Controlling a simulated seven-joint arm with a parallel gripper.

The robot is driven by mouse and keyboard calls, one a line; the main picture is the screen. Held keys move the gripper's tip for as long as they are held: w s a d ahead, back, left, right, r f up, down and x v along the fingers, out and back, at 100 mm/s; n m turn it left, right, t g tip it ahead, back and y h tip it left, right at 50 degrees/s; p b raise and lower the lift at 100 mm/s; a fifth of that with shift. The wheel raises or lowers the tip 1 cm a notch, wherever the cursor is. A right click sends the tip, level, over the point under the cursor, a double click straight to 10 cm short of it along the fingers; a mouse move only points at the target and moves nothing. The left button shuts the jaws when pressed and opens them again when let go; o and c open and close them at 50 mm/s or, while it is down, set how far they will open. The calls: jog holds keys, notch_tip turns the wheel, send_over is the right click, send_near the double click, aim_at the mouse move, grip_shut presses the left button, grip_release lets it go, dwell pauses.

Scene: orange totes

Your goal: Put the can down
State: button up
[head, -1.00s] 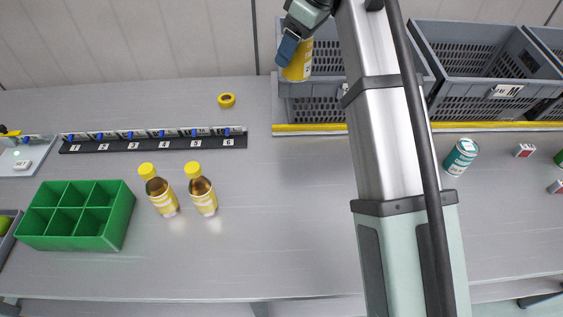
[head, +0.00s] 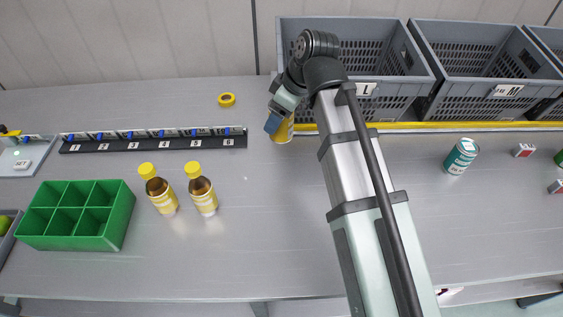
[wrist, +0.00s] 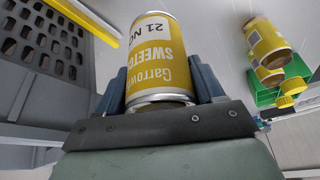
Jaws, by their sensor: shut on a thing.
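A yellow can (head: 284,130) is in my gripper (head: 279,122), in front of the grey crate marked L in the head view. In the wrist view the can (wrist: 152,62) has a white band, dark lettering and a silver rim, and it sits between the blue fingers of my gripper (wrist: 160,88). The fingers press on both its sides. In the head view the can looks close to the table (head: 270,220), near the yellow rail; I cannot tell whether its base touches the surface.
Grey crates L (head: 398,95) and M (head: 480,100) stand behind the yellow rail (head: 400,126). Two yellow-capped bottles (head: 203,195) and a green divided box (head: 75,215) are left. The table between bottles and my arm is clear.

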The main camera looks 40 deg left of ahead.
aim_at(292, 126)
jog(key=shift+f, duration=5.45)
jog(key=shift+f, duration=0.1)
jog(key=o, duration=1.3)
jog(key=v, duration=1.2)
